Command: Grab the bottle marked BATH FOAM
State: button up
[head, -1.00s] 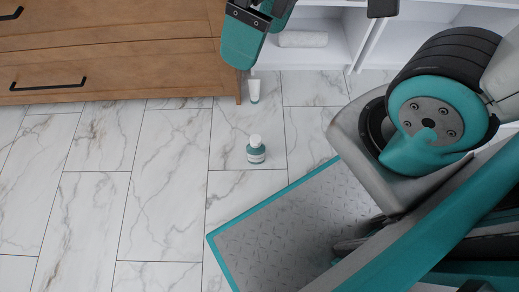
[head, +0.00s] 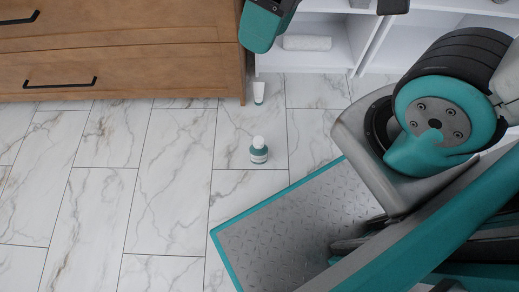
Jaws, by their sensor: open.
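A small bottle (head: 258,151) with a teal body, a white cap and a pale label stands upright on the tiled floor, near the middle of the head view. Its label is too small to read. A white tube (head: 258,92) with a teal lower end stands behind it, beside the cabinet's corner. Its marking cannot be read either. My gripper (head: 268,22) shows only in part at the top edge, teal and black. It is open, apart from both the bottle and the tube, with nothing seen in it.
A wooden drawer cabinet (head: 140,62) stands at the upper left. A white shelf unit (head: 345,30) at the back holds a rolled white towel (head: 306,43). My own base and arm fill the right. The marble-look floor (head: 160,200) left of the bottle is clear.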

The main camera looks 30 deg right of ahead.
aim_at(257, 156)
jog(key=z, duration=2.95)
jog(key=k, duration=0.95)
jog(key=u, duration=1.95)
